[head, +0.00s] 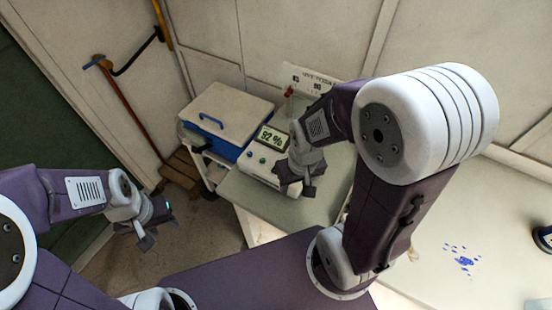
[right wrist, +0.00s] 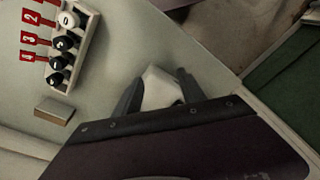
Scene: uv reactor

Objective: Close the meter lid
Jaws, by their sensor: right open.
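The meter (head: 253,158) is a white box on the grey-green bench, with a display reading 92 % (head: 272,138) and green and blue buttons. My right gripper (head: 299,187) is open over the meter's right end, pointing down. My right arm and gripper cover that end, so I cannot make out the lid or its angle. In the right wrist view, the dark fingers (right wrist: 160,92) stand apart around a pale wedge-shaped part (right wrist: 161,88). I cannot tell whether this is the lid. My left gripper (head: 158,228) is open and empty over the floor, away from the bench.
A cream-topped blue case (head: 228,112) with a blue handle stands left of the meter. In the right wrist view, a rack (right wrist: 76,55) holds several capped vials beside red number tags, near a small tan block (right wrist: 55,110). Blue spots (head: 462,260) mark the right-hand bench.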

